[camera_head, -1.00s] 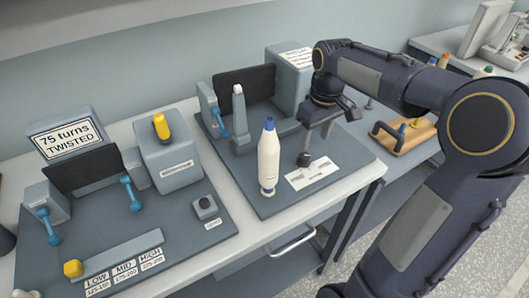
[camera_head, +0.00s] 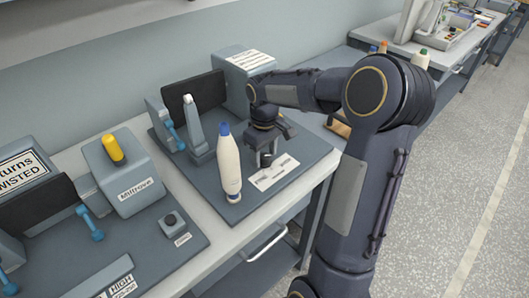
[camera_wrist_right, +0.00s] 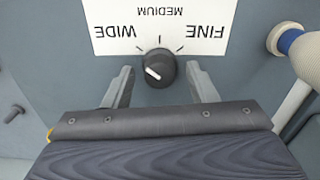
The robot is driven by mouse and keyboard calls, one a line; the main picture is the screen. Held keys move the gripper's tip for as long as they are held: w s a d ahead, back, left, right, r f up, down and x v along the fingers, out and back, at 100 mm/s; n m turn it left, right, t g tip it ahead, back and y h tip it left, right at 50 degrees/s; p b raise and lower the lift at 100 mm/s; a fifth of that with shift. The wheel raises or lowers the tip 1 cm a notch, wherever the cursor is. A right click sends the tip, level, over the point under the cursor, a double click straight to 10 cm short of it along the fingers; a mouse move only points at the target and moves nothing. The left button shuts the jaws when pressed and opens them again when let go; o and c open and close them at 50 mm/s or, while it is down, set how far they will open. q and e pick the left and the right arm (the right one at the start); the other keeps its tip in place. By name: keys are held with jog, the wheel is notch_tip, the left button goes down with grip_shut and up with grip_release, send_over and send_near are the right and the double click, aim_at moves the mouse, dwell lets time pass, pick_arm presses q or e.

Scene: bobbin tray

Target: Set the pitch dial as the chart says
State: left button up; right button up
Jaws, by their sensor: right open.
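The pitch dial is a black knob with a white pointer mark (camera_wrist_right: 158,68) in the wrist view. It also shows in the head view (camera_head: 266,160). Its white label card (camera_wrist_right: 158,22) reads WIDE, MEDIUM and FINE, upside down. The short white mark sits on the knob's left half in the wrist view, off the three tick lines. My right gripper (camera_wrist_right: 160,88) is open, with one finger on each side of the knob and visible gaps. A white printed chart (camera_head: 250,60) is on a grey box at the back; its text is too small to read.
A cream bobbin with a blue top (camera_head: 229,165) stands close to the left of the dial. A grey post (camera_head: 196,138) stands behind it. A yellow-topped grey box (camera_head: 129,170) and a small black button (camera_head: 171,219) are on the left board.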

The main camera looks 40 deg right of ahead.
jog(key=shift+c, duration=0.3)
jog(key=c, duration=0.9)
jog(key=shift+m, duration=0.3)
jog(key=m, duration=0.4)
jog(key=shift+m, duration=2.5)
jog(key=o, duration=1)
jog(key=shift+c, duration=0.2)
